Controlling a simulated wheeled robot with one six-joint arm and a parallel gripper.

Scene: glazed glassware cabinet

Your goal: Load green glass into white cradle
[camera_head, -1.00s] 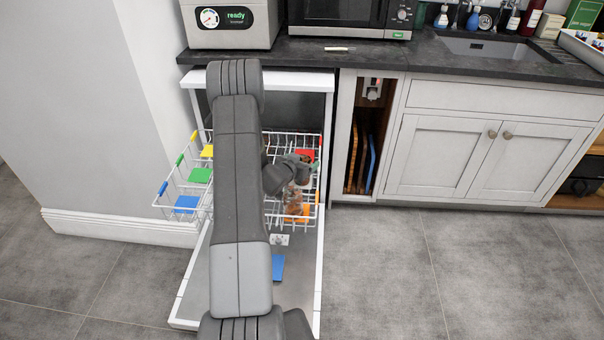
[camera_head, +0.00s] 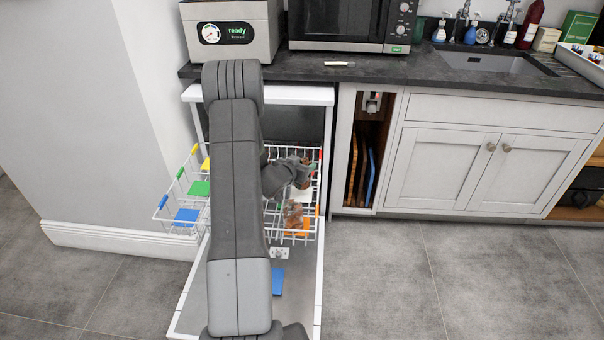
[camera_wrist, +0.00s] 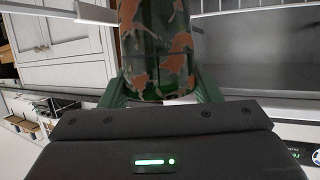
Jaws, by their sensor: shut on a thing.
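A dark green glass with brown-orange patches (camera_wrist: 155,45) fills the top middle of the wrist view. My gripper (camera_wrist: 160,88) is shut on it, with a green finger on each side. In the head view my gripper (camera_head: 298,168) is over the right part of the rack, and the glass is mostly hidden there. A white patch (camera_head: 300,193), possibly the white cradle, shows just below the gripper. Whether the glass touches it cannot be told.
The pulled-out wire rack (camera_head: 272,218) has coloured pads, including an orange pad (camera_head: 297,228), a green pad (camera_head: 199,188) and a blue pad (camera_head: 186,215). A brownish glass-like object (camera_head: 293,213) stands near the orange pad. My arm hides the rack's middle.

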